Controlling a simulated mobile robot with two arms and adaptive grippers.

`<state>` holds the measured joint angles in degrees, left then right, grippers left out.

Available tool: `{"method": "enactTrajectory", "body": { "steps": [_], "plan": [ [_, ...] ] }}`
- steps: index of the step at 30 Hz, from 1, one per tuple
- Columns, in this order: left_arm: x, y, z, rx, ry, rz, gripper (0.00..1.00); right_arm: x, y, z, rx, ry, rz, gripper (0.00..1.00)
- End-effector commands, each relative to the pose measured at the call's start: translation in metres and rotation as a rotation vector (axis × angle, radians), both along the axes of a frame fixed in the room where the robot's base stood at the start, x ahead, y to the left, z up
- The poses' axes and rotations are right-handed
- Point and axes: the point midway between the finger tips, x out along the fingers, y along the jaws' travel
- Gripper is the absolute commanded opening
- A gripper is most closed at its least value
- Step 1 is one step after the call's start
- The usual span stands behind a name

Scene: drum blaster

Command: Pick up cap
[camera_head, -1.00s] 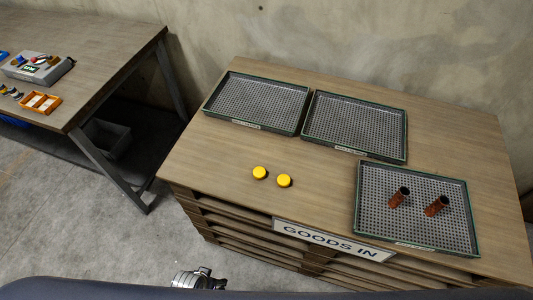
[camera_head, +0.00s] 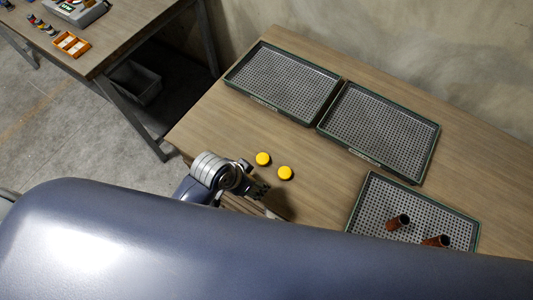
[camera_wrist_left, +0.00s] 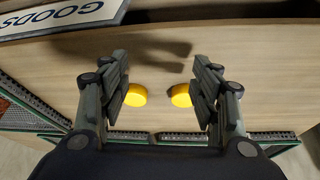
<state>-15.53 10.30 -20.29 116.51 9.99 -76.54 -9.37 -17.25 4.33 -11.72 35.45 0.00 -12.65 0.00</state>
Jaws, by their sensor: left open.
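Two yellow caps lie on the wooden table, the left cap (camera_head: 263,159) and the right cap (camera_head: 285,173), a small gap apart. My left gripper (camera_head: 262,190) is close to them, on their near side at the table's front edge. There one cap (camera_wrist_left: 136,95) shows by the left finger and the other cap (camera_wrist_left: 181,96) by the right finger, each partly hidden by a finger. My right gripper is not in view.
Two empty mesh trays (camera_head: 259,97) (camera_head: 352,151) stand at the back of the table. A third tray (camera_head: 361,217) at the right holds two brown cylinders (camera_head: 397,222) (camera_head: 436,241). My own blue-grey body hides the table's front. Another table (camera_head: 128,40) stands at left.

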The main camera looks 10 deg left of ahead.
Motion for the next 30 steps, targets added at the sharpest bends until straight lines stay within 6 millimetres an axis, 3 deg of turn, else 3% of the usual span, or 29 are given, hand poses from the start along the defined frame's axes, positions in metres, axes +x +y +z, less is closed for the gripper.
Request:
{"method": "enactTrajectory", "body": {
  "steps": [8,16,23,30],
  "plan": [
    [0.029,-0.053,0.025,-0.017,-0.064,-0.286,0.58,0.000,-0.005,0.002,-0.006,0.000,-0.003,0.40],
    [0.048,-0.102,0.054,0.045,-0.126,-0.747,0.58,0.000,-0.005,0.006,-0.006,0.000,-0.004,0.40],
    [0.058,-0.098,0.062,0.171,-0.115,-1.103,0.58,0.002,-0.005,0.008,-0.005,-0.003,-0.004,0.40],
    [0.077,-0.057,0.069,0.321,-0.039,-1.376,0.58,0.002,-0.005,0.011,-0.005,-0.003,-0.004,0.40]
  ]
}}
